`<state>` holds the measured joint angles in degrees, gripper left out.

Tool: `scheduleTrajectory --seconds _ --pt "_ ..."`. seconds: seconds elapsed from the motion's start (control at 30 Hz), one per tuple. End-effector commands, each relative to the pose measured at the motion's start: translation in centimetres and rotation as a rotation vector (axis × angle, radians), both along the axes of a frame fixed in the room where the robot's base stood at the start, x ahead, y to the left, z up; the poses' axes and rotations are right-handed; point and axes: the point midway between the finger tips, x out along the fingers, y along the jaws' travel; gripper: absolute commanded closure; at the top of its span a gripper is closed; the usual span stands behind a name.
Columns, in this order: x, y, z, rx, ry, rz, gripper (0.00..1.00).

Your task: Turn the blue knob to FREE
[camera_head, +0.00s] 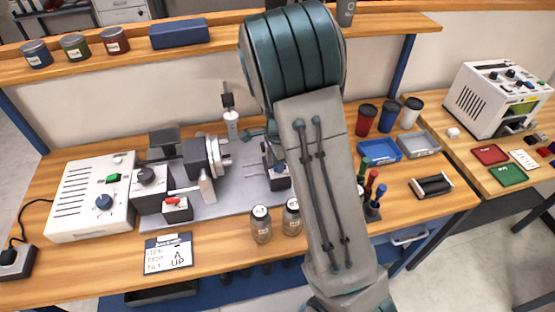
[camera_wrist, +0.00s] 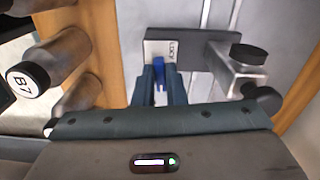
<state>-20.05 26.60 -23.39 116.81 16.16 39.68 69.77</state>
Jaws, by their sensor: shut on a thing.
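In the wrist view, the blue knob (camera_wrist: 159,68) is a narrow blue piece below a white label plate (camera_wrist: 153,47). The plate's readable word looks like LOCK; no FREE mark is readable. My gripper (camera_wrist: 160,82) has its two dark teal fingers on either side of the knob and is shut on it. In the head view, my arm covers the gripper and most of this device; only part of it shows (camera_head: 277,170) beside the arm.
Two capped jars (camera_head: 261,224) stand in front of the device; one capped B7 (camera_wrist: 28,79) is close in the wrist view. A white control box (camera_head: 92,195) with another blue knob stands left. Pen holder (camera_head: 373,210) and cups (camera_head: 388,117) are right of my arm.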

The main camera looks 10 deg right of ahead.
Motion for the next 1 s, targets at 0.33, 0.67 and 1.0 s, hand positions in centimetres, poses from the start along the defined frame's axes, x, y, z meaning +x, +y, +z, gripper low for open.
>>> scheduleTrajectory --seconds 0.33,0.67,1.0 --pt "0.2 -0.04 0.19 -0.001 -0.005 -0.116 1.0" --pt "0.22 -0.04 0.15 0.0 -0.005 -0.132 1.0" --pt "0.16 -0.02 0.1 0.0 -0.004 -0.131 0.67"
